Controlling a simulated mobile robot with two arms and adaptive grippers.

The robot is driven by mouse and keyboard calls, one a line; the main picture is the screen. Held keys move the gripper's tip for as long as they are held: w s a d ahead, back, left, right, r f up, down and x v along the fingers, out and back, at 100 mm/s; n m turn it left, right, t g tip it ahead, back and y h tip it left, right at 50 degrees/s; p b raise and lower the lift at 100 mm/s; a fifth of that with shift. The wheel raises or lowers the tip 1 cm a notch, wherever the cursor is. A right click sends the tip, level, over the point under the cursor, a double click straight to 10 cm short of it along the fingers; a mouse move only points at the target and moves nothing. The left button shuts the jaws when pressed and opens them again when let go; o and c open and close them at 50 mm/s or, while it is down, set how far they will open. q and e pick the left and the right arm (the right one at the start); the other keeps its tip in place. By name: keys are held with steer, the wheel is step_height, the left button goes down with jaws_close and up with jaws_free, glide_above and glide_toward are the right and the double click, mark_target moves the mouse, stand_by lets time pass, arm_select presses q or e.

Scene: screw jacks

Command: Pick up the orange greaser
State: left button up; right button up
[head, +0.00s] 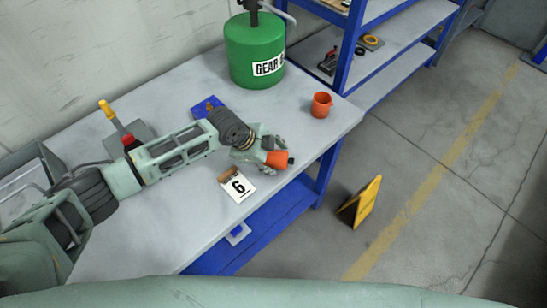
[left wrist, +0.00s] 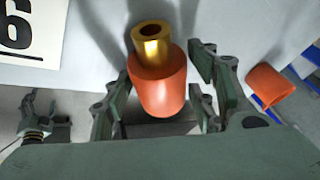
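The orange greaser (left wrist: 158,88) has a rounded orange body with a brass ring-shaped end. In the head view its orange body (head: 277,159) shows at the tip of my left gripper (head: 262,153), near the table's front edge. In the left wrist view my left gripper (left wrist: 160,95) has one finger on each side of the greaser. The fingers look spread, with narrow gaps beside the orange body. My right gripper (left wrist: 38,112) shows small at the left of the left wrist view, away from the table top, its fingers apart and empty.
An orange cup (head: 321,104) stands near the table's right end and also shows in the left wrist view (left wrist: 270,86). A number 6 card (head: 237,187) stands close to the left gripper. A green gear-oil can (head: 254,48) stands behind. A yellow floor sign (head: 364,201) stands on the floor.

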arm_select(q)
steer(key=shift+c, duration=1.7)
steer(key=c, duration=0.7)
steer(key=shift+r, duration=0.5)
steer(key=r, duration=0.1)
steer(key=r+b, duration=0.1)
steer(key=d+r+b, duration=0.1)
steer(key=shift+s+d+r, duration=0.1)
steer(key=shift+s+r, duration=0.15)
steer(key=shift+r, duration=0.05)
steer(key=shift+s+d+r+b, duration=0.5)
steer(key=shift+s+d+r, duration=0.5)
steer(key=shift+d, duration=0.5)
steer(key=shift+s+d+r+b, duration=0.45)
steer(key=shift+s+d+r, duration=0.2)
steer(key=shift+d+r, duration=0.7)
steer(key=shift+s+d+r+b, duration=0.5)
steer(key=shift+s+d+r, duration=0.4)
steer(key=shift+d, duration=0.8)
arm_select(e)
steer(key=shift+w+f, duration=0.2)
steer(key=shift+f, duration=1.05)
steer(key=shift+w+f, duration=0.15)
steer(key=shift+f, duration=1.05)
